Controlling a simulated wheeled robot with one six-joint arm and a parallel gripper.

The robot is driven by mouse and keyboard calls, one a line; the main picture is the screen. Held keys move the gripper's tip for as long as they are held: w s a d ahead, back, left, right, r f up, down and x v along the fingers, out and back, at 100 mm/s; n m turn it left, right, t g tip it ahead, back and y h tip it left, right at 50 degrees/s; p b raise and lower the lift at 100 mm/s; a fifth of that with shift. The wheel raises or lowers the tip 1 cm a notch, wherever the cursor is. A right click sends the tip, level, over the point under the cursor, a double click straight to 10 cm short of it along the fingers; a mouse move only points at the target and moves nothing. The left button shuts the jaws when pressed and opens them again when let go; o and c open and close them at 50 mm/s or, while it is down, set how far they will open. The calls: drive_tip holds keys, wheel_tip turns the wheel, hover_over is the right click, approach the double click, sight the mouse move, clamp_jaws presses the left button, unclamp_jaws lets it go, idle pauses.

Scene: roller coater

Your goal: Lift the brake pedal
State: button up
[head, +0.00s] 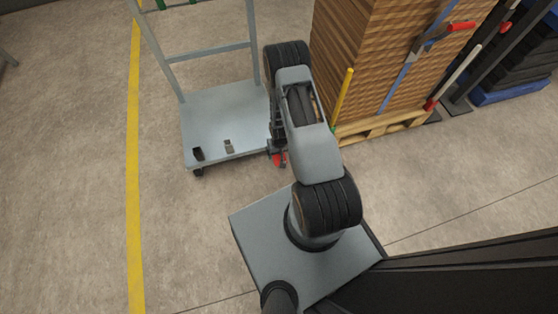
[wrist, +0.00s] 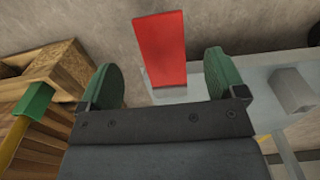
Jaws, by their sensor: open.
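The brake pedal (wrist: 160,47) is a flat red plate in the wrist view, with a grey bracket (wrist: 168,92) at its lower end. My gripper (wrist: 164,78) is open, with one green fingertip on each side of the pedal and a visible gap on both sides. In the head view the red pedal (head: 280,160) shows at the right front corner of the grey cart (head: 218,104), low near the floor. My gripper (head: 275,149) is beside that corner, mostly hidden by my arm. I cannot tell whether the fingertips are level with the pedal.
A pallet (head: 372,127) with stacked brown boards (head: 375,60) stands close on the right of my arm, with a yellow post (head: 342,98) at its corner. A grey block (wrist: 292,88) sits on the cart deck. Open floor lies left, beyond a yellow line (head: 134,160).

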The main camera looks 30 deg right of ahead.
drive_tip(key=shift+f+b, duration=0.9)
drive_tip(key=shift+f, duration=2)
